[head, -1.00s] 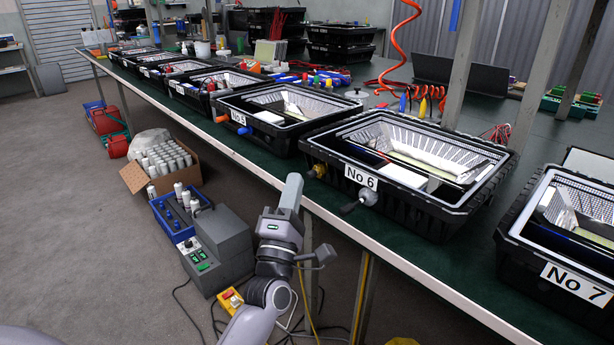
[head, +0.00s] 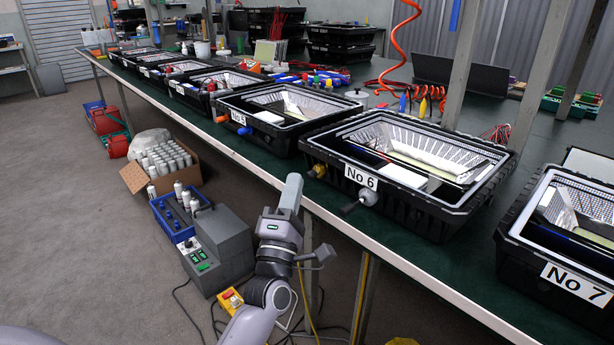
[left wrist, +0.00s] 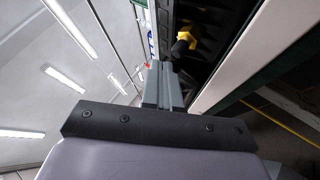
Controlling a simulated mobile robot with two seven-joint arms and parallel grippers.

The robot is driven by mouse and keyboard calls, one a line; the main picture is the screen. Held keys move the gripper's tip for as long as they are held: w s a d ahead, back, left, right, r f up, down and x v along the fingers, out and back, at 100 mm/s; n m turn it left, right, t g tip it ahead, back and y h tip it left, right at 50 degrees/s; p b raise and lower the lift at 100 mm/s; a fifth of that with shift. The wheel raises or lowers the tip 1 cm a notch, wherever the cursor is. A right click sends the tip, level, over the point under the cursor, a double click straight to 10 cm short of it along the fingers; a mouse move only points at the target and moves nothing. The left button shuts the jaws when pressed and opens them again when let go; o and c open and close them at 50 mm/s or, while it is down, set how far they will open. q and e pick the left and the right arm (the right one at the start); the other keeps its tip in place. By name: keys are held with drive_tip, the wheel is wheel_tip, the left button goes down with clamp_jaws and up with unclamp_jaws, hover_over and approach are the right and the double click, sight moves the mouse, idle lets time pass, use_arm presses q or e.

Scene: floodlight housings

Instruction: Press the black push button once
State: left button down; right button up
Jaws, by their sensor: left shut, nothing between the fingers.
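My left gripper (head: 292,182) points up and forward at the bench's front edge, shut and empty. The No 6 housing (head: 430,218) stands to its right. In the left wrist view the closed fingers (left wrist: 164,68) end just short of dark parts beside the yellow fitting (left wrist: 188,35), which has a black end. Contact cannot be judged. My right gripper is out of view.
The No 5 housing (head: 270,138) and No 7 housing (head: 562,292) flank No 6 on the green bench (head: 440,262). Below on the floor are a grey control box (head: 226,240), a blue crate (head: 170,225) and a carton of white cylinders (head: 135,178). Open floor lies left.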

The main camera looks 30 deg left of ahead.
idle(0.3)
use_arm(q)
drive_tip(key=shift+w+d, duration=0.15)
drive_tip(key=shift+w, duration=0.45)
idle(0.4)
drive_tip(key=shift+s, duration=0.6)
